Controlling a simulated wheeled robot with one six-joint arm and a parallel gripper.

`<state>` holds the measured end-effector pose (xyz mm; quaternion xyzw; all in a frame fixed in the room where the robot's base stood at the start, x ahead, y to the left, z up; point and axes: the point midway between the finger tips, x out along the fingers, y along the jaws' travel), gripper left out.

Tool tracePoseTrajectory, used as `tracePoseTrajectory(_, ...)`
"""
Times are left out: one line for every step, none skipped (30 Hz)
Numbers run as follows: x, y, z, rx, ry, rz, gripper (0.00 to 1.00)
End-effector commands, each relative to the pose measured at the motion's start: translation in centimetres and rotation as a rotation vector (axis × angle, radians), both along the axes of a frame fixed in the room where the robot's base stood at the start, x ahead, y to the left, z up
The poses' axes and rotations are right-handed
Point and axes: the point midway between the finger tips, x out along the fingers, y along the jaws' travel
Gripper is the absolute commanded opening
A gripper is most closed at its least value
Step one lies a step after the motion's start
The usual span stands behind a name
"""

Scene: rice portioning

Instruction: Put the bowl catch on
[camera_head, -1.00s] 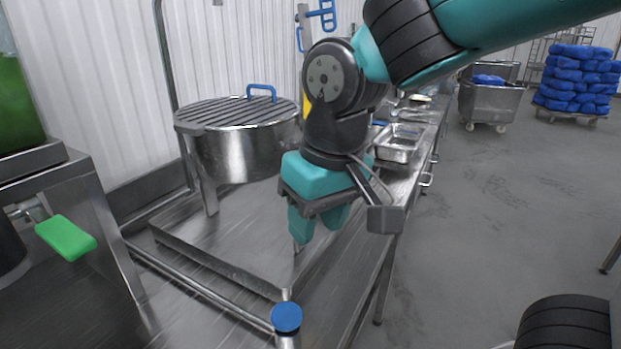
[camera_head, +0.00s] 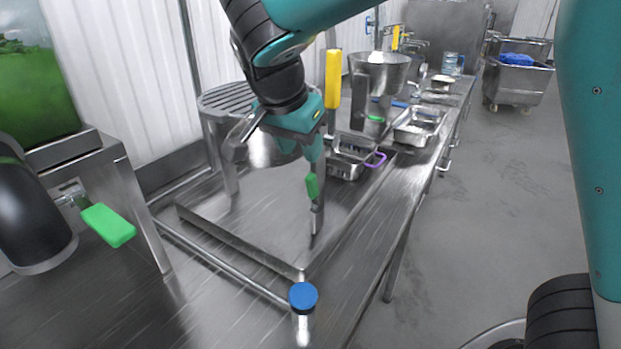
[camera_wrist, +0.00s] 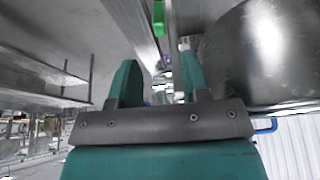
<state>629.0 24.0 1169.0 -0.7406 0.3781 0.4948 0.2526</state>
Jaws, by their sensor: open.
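In the wrist view my two teal fingers (camera_wrist: 158,78) are apart. The bowl (camera_wrist: 262,55) fills the right side there, and a green piece (camera_wrist: 158,18) shows beyond the fingers.
A yellow handle (camera_head: 333,78) stands upright behind my gripper. Steel pans (camera_head: 418,127) and a funnel-shaped vessel (camera_head: 378,75) stand farther along the counter. A blue-capped post (camera_head: 303,296) is in front. Another green handle (camera_head: 108,226) juts out at the left. Open floor lies right.

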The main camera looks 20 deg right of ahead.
Motion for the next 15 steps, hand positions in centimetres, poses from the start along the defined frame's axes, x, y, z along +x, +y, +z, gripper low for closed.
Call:
tracePoseTrajectory(0.2, -0.5, -1.2, -0.003, 0.006, -0.003, 0.43)
tracePoseTrajectory(0.4, -0.7, -1.8, -0.003, 0.004, -0.002, 0.43)
tracePoseTrajectory(0.6, -1.0, -2.6, -0.003, 0.005, -0.001, 0.43)
tracePoseTrajectory(0.7, -1.2, -3.3, -0.002, 0.006, -0.004, 0.43)
tracePoseTrajectory(0.9, -1.4, -3.8, -0.002, 0.004, -0.002, 0.43)
tracePoseTrajectory(1.1, -1.6, -4.5, -0.003, 0.004, -0.001, 0.43)
tracePoseTrajectory(1.2, -1.8, -5.0, -0.003, 0.005, -0.001, 0.43)
tracePoseTrajectory(1.3, -2.0, -5.5, -0.001, 0.004, -0.002, 0.43)
tracePoseTrajectory(1.4, -2.2, -6.0, -0.001, 0.003, -0.002, 0.43)
tracePoseTrajectory(1.6, -2.3, -6.4, -0.002, 0.003, -0.002, 0.43)
tracePoseTrajectory(1.6, -2.3, -6.8, -0.001, 0.003, 0.000, 0.43)
tracePoseTrajectory(1.7, -2.5, -7.2, -0.001, 0.003, 0.001, 0.43)
tracePoseTrajectory(1.8, -2.6, -7.4, -0.002, 0.002, 0.001, 0.43)
tracePoseTrajectory(1.8, -2.6, -7.6, -0.001, 0.002, 0.000, 0.43)
tracePoseTrajectory(1.9, -2.7, -7.9, 0.000, 0.002, 0.000, 0.43)
